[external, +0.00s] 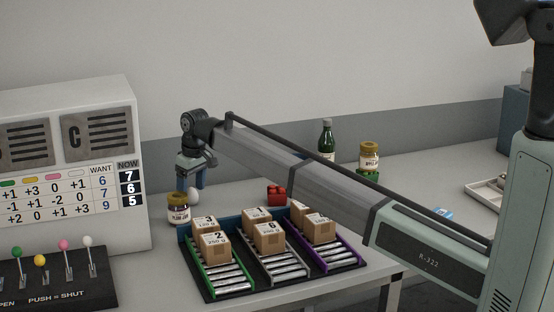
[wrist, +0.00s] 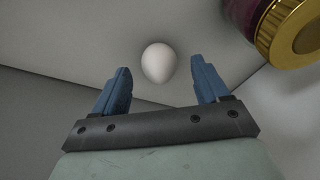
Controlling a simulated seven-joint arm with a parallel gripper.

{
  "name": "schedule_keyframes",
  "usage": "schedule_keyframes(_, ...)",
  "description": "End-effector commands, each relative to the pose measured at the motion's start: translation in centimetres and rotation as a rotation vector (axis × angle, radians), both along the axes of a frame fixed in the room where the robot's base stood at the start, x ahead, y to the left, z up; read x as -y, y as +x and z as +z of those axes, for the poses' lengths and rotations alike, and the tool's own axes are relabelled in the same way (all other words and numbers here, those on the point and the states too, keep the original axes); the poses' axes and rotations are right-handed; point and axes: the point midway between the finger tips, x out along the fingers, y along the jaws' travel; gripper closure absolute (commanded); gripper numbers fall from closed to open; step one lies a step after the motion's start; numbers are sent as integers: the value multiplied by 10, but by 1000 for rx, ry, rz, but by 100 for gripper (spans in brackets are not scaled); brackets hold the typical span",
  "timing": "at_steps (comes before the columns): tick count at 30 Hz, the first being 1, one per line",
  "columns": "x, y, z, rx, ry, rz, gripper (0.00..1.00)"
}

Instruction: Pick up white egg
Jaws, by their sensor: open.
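A white egg (wrist: 158,62) lies on the table in the wrist view, just beyond and between the two blue fingers. It also shows in the external view (external: 193,196), partly hidden, below my gripper and behind a jam jar. My gripper (wrist: 161,78) is open and empty, with one finger on each side of the egg's line and clear of it. In the external view my gripper (external: 190,183) points down at the back left of the table.
The jam jar (external: 178,209) with a gold lid stands close by; its lid (wrist: 292,38) fills the upper right of the wrist view. A rack (external: 215,297) with several boxes is in front, a red block (external: 277,196) to the right, and a lever panel (external: 50,289) at left.

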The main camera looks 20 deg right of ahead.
Motion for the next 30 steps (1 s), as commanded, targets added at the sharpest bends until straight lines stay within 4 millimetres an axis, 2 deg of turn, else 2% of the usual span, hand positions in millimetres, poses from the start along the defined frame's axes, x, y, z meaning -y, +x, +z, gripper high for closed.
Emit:
schedule_keyframes(3, -1, 2, -18, -1, -1, 0, 26)
schedule_keyframes(6, -2, 3, -27, -1, -1, 0, 26)
schedule_keyframes(14, -2, 4, -30, 0, 0, 0, 26)
schedule_keyframes(27, -2, 4, -30, 0, 0, 0, 68)
schedule_keyframes(30, -2, 4, -30, 0, 0, 0, 73)
